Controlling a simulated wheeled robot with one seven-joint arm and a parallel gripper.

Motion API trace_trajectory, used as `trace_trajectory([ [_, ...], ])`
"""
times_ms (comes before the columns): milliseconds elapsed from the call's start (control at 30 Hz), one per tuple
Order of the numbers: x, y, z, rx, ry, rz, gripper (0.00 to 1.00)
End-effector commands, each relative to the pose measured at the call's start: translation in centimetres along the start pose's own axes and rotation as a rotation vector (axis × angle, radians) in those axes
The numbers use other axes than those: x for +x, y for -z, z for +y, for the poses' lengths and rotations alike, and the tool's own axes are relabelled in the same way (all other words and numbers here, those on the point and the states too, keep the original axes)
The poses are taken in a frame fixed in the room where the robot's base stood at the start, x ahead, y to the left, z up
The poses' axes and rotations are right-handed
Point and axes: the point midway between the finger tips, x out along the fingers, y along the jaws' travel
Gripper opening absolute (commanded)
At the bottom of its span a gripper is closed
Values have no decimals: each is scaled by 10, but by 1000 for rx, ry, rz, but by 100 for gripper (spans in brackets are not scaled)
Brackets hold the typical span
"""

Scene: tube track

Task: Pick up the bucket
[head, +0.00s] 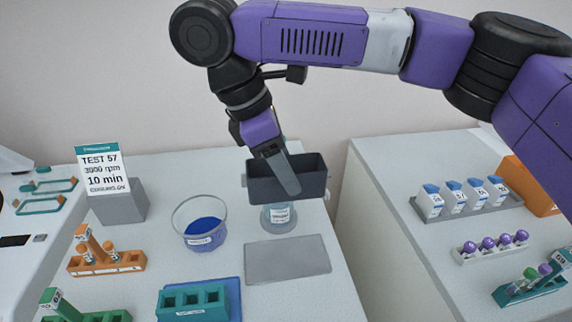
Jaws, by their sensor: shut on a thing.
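The bucket (313,183) is a dark grey, open-topped rectangular box near the back right of the left table. My gripper (288,184) reaches down to it from above and is shut on its near wall. One finger lies across the front of that wall; the other finger is hidden. The bucket looks roughly level. It hides the top of a clear labelled container (279,221) behind or under it. I cannot tell whether the bucket touches that container or the table.
A flat grey plate (287,262) lies in front of the bucket. A clear beaker with blue contents (203,228) stands to its left. A grey block with a "TEST 57" sign (104,172) and an orange rack (108,263) are further left. A gap separates the right table (410,255).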

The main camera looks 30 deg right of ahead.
Motion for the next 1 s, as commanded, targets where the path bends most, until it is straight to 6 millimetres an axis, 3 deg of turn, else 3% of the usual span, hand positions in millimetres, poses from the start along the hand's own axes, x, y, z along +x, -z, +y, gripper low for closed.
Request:
trace_trajectory([
  [600, -30, -13, 0, 0, -1, 0, 7],
  [1000, -32, -12, 0, -1, -1, 0, 7],
])
